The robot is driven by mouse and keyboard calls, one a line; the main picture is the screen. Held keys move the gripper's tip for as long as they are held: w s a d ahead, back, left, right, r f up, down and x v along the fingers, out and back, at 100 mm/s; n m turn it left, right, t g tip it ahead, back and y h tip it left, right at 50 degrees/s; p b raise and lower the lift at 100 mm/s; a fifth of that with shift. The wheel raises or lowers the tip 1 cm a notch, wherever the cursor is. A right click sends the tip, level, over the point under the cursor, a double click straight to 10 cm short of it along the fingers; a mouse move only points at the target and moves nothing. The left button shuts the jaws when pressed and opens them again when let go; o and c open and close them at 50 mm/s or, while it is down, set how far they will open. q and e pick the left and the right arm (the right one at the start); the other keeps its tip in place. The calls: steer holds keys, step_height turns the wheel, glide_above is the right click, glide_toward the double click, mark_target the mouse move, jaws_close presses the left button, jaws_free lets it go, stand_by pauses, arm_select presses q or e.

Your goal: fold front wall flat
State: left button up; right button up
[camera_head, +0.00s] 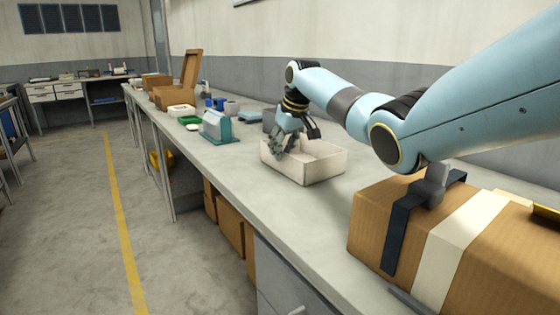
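A white open-topped box (318,168) stands on the long grey workbench, with its walls upright as far as I can see. My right gripper (292,145) reaches down over the box's left part, with its fingers at or just inside the left wall. The fingers overlap the box in this view, so I cannot tell whether they touch it or grip anything. The arm comes in from the right. My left gripper is not in view.
A large cardboard box (375,232) with dark and white straps fills the near right of the bench. A teal and white device (219,128), a green tray (189,119) and open cardboard boxes (184,92) stand farther along. Bare bench lies left of the white box.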

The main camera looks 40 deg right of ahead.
mark_target(280, 172)
steer(key=shift+b+x, duration=0.4)
steer(key=shift+x, duration=1.1)
jaws_close()
